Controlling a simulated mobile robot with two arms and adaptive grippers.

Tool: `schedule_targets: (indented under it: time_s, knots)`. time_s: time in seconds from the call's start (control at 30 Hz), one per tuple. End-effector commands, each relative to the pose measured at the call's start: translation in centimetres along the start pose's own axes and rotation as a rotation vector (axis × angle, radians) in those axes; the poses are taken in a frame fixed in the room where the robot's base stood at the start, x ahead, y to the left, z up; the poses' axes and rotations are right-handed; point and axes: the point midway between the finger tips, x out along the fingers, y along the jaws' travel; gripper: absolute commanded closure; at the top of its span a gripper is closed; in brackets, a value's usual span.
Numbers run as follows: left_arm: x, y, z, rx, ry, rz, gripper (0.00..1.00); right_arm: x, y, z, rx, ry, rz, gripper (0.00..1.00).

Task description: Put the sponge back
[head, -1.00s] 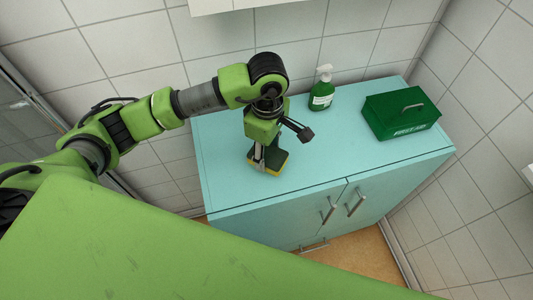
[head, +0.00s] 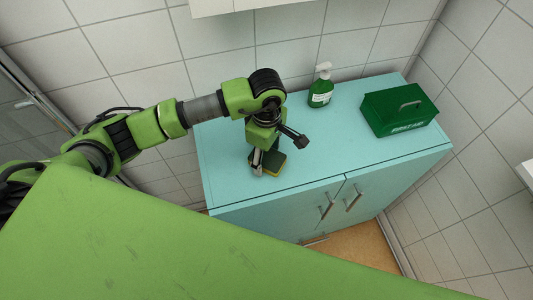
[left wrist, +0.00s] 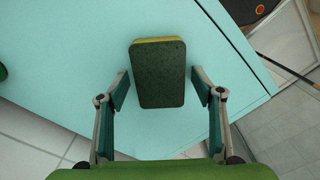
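The sponge (head: 273,168), dark green on top with a yellow layer, is at the front left part of the turquoise cabinet top (head: 225,165). My left gripper (head: 263,163) is over it, pointing down and partly hiding it. In the left wrist view the sponge (left wrist: 158,78) sits between the two spread fingers of my left gripper (left wrist: 159,74), with a gap on each side. The left gripper is open and not touching the sponge. My right gripper is not in view.
A dark green first aid box (head: 400,112) is at the right. Tiled walls close off the back and right. The middle of the top is clear.

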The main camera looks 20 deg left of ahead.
Motion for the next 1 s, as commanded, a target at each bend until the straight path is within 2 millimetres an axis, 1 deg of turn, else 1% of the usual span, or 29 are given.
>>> schedule_targets:
  time_s: [0.17,0.27,0.33,0.47,0.7,0.8,0.9,1.0]
  knots:
    - [-0.1,0.0,0.0,0.0,0.0,0.0,0.39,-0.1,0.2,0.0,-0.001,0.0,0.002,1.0]
    - [-0.5,0.0,0.0,0.0,0.0,-0.001,0.39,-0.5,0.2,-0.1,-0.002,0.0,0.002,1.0]
    - [-0.9,0.1,0.0,0.0,0.0,0.003,0.39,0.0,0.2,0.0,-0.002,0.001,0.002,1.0]
    - [-3.2,0.2,0.0,0.001,0.0,0.007,0.39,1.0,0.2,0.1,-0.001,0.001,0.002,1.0]
    - [-8.5,0.2,0.0,0.0,0.0,0.006,0.39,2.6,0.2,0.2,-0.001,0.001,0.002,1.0]
    - [-10.2,0.1,0.0,0.0,0.001,0.005,0.39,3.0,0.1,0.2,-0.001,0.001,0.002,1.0]
    - [-11.4,0.1,0.0,0.0,0.0,0.003,0.39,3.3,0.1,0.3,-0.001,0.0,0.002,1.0]
    - [-12.1,0.0,0.0,0.0,0.0,0.0,0.39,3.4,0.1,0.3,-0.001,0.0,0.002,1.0]
